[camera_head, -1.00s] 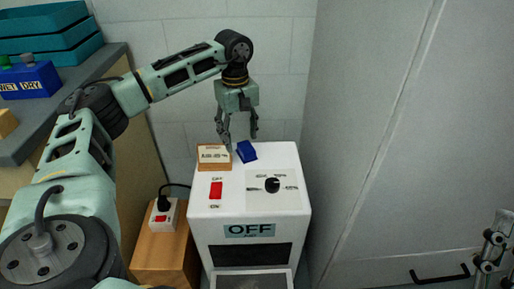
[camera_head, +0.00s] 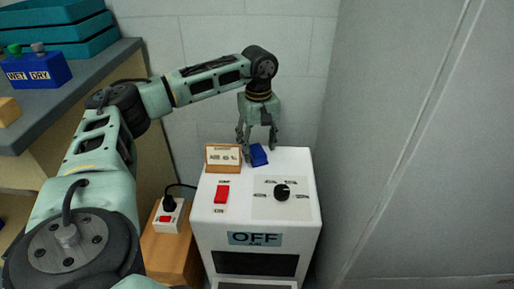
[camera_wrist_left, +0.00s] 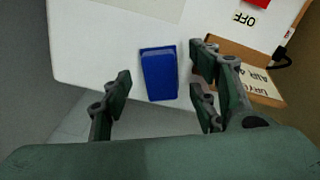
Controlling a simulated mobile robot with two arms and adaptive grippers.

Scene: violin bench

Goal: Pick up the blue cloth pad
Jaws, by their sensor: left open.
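The blue cloth pad (camera_head: 259,155) lies on the back of the white machine's top, beside a small wooden-framed sign. My left gripper (camera_head: 259,150) is open and points down close above the pad. In the left wrist view the pad (camera_wrist_left: 159,73) shows between the spread fingers of the left gripper (camera_wrist_left: 160,88), with a gap on both sides; the right-hand fingers are nearer to it. Nothing is held. My right gripper is not in view.
The wooden-framed sign (camera_head: 223,157) stands just left of the pad. The white machine (camera_head: 232,215) has a red switch (camera_head: 222,194) and a black knob (camera_head: 282,192) in front. A power strip (camera_head: 167,215) sits at its left. A grey wall panel (camera_head: 400,150) rises at the right.

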